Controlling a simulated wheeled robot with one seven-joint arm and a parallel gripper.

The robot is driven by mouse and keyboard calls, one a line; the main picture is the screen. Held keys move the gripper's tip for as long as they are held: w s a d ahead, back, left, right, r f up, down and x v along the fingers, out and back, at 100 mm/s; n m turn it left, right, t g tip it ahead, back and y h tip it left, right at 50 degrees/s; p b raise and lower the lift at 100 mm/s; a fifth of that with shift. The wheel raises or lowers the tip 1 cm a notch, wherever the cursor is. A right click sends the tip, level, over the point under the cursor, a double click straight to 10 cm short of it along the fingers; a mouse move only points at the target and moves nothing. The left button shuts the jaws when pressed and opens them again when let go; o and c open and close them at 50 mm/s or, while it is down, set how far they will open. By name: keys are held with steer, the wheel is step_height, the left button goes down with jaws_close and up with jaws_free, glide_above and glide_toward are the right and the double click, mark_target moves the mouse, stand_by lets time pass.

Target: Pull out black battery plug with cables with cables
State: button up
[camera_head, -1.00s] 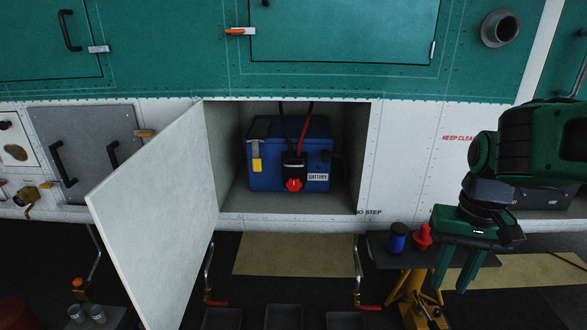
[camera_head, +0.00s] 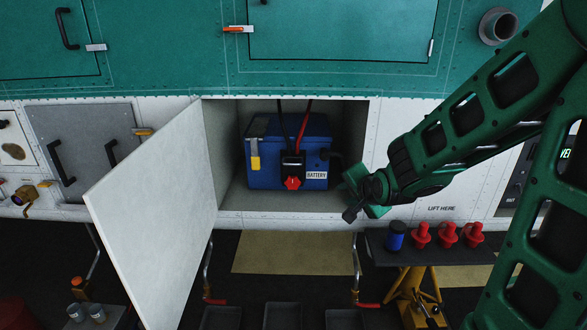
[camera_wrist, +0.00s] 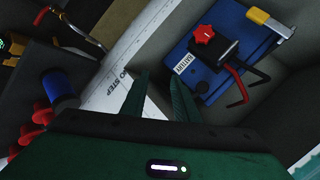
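The blue battery (camera_head: 265,165) sits inside the open compartment. The black plug (camera_head: 292,160) is on its front, with a red knob (camera_head: 292,183) and a black and a red cable rising from it. The plug also shows in the wrist view (camera_wrist: 222,50), apart from the fingers and up to the right of them. My gripper (camera_head: 352,195) is at the right edge of the compartment opening, right of the battery. In the wrist view my gripper (camera_wrist: 158,78) has its fingers apart and nothing between them. The head view does not show the fingers clearly.
A white door (camera_head: 150,220) stands open at the left of the compartment. A shelf on a yellow stand (camera_head: 415,290) below right holds a blue cylinder (camera_head: 396,236) and several red plugs (camera_head: 447,234). A yellow latch (camera_head: 254,155) is on the battery's left.

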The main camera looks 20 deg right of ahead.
steer(key=w+a+r+m+t+y, duration=0.3)
steer(key=w+a+m+t, duration=0.15)
steer(key=w+a, duration=0.35)
glide_toward(293, 173)
steer(key=w+a+r, duration=0.2)
steer(key=w+r, duration=0.1)
steer(key=w, duration=0.1)
steer(key=shift+w, duration=0.4)
steer(key=shift+r, duration=0.15)
steer(key=shift+s, duration=0.1)
jaws_close()
